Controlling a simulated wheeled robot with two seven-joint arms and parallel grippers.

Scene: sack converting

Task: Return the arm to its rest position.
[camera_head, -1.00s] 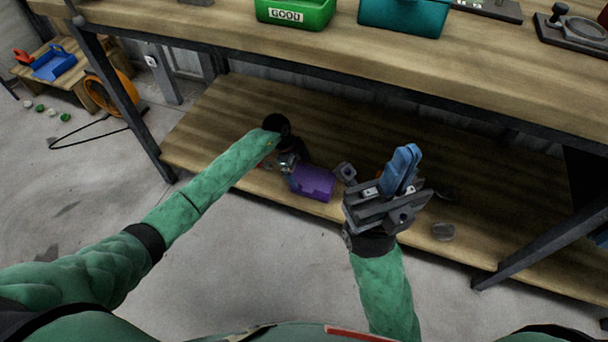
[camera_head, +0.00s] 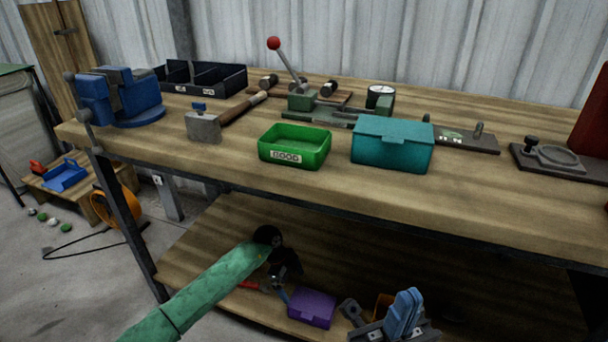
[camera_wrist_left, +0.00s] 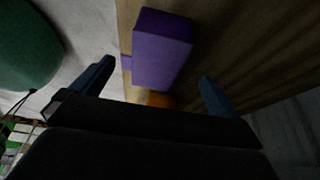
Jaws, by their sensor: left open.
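My left arm reaches in from the left over the lower shelf (camera_head: 215,250). My left gripper (camera_head: 282,284) is just left of a purple box (camera_head: 312,308) in the head view. In the left wrist view the left gripper (camera_wrist_left: 157,86) has its blue fingers wide apart with nothing held between them. The purple box (camera_wrist_left: 163,50) shows beyond and between the fingers, apart from them.
The workbench (camera_head: 235,165) above the shelf holds a green GOOD bin (camera_head: 295,157), a teal box (camera_head: 392,155), a blue vise (camera_head: 130,95) and a lever press (camera_head: 325,105). Its front edge overhangs the shelf. A bench leg (camera_head: 127,225) stands left of my left arm. An orange thing (camera_head: 384,303) lies by the right gripper.

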